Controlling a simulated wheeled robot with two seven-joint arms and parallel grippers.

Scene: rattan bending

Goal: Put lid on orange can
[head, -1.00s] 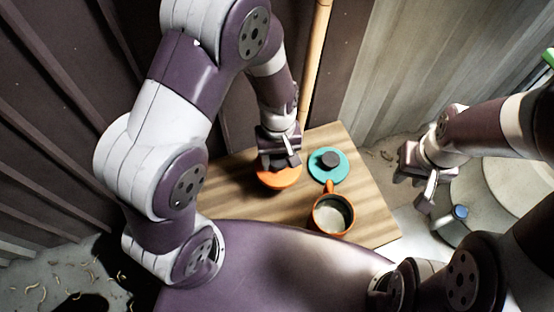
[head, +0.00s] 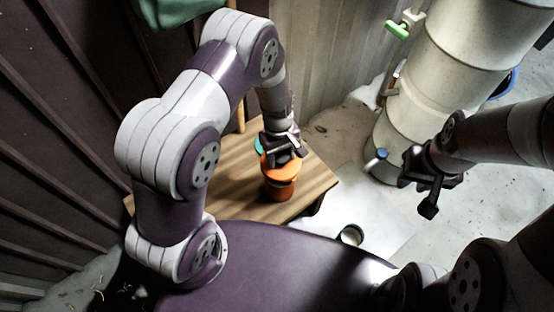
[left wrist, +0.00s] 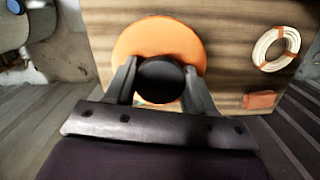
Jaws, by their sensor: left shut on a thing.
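My left gripper (head: 282,155) is shut on the black knob (left wrist: 160,80) of the orange lid (head: 284,166). The flat orange disc also shows in the left wrist view (left wrist: 150,35), with the fingers on both sides of the knob. The orange can (head: 280,190) stands upright on the wooden table, directly below the lid. I cannot tell whether the lid touches its rim. The can is hidden behind the lid in the left wrist view. My right gripper (head: 420,195) is open and empty, off to the right of the table.
A teal lid (head: 259,145) lies behind my left gripper on the table (head: 230,180). A cream ring (left wrist: 275,48) and an orange block (left wrist: 260,100) lie on the table. A pale column (head: 430,90) stands at the right. A round cup-like thing (head: 351,236) is beyond the table's edge.

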